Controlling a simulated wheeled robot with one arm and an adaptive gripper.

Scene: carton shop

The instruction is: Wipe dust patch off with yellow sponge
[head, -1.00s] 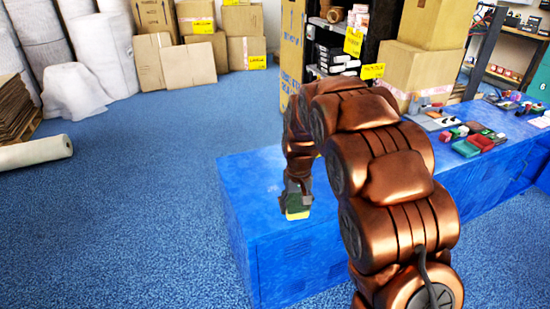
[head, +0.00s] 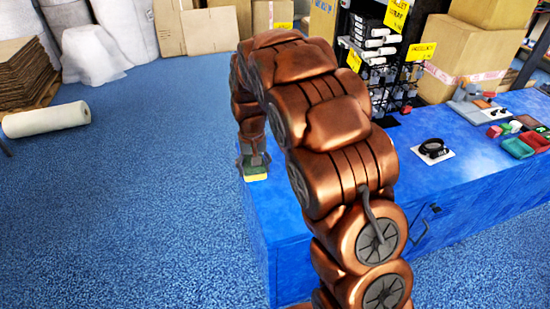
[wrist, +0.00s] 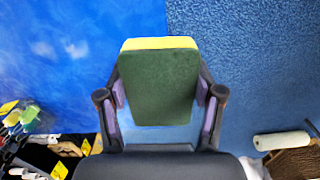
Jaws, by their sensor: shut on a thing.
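My gripper (wrist: 160,108) is shut on the yellow sponge (wrist: 160,43), which has a dark green face turned to the wrist camera. The sponge (head: 256,178) shows small in the head view, under my gripper (head: 253,163), at the left end of the blue table (head: 285,225). In the wrist view the sponge overlaps the line between the blue tabletop and the carpet. I cannot tell whether it touches the top. Two faint whitish dust spots (wrist: 76,49) lie on the tabletop, left of the sponge and apart from it. My arm hides part of the table in the head view.
A black round object on a white card (head: 433,150) lies on the table right of my arm. A white roll (head: 46,118) lies on the open carpet at left.

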